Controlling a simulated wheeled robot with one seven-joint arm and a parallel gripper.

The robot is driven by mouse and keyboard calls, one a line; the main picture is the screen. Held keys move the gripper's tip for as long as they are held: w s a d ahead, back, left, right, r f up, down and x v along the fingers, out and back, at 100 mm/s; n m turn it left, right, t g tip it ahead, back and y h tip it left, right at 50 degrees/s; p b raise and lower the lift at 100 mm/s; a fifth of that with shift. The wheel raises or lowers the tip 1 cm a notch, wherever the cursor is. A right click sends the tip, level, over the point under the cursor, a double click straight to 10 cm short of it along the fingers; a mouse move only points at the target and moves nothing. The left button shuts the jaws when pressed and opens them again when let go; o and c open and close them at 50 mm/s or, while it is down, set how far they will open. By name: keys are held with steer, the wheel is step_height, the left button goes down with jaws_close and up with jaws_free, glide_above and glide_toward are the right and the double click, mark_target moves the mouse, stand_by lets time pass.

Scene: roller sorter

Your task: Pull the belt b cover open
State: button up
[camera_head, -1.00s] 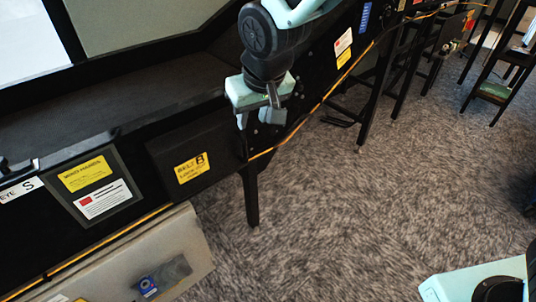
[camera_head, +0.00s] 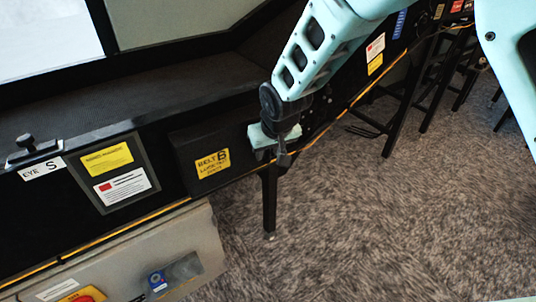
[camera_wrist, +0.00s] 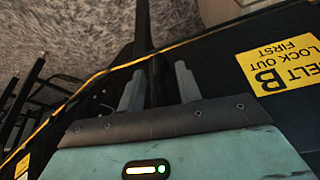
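The belt B cover (camera_head: 188,148) is a black box on the front of the dark machine, with a yellow "BELT B LOCK OUT FIRST" label (camera_head: 212,164). It looks closed. In the wrist view the label (camera_wrist: 281,64) is at the right, upside down. My gripper (camera_head: 284,158) is beside the cover's right end, at about the label's height. In the wrist view its two fingers (camera_wrist: 158,78) stand apart with nothing clearly held between them. The dark area between the fingers makes any contact with the cover hard to tell.
A yellow-orange line (camera_head: 340,105) runs along the machine's lower edge. A black leg (camera_head: 269,205) stands below my gripper. A grey box (camera_head: 200,245) with a red button (camera_head: 88,296) is at lower left. Carpeted floor (camera_head: 380,230) is open at right.

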steer(key=shift+w+a+f, duration=0.15)
steer(key=shift+w+f, duration=0.05)
steer(key=shift+f, duration=0.3)
jaws_close()
steer(key=shift+s, duration=0.1)
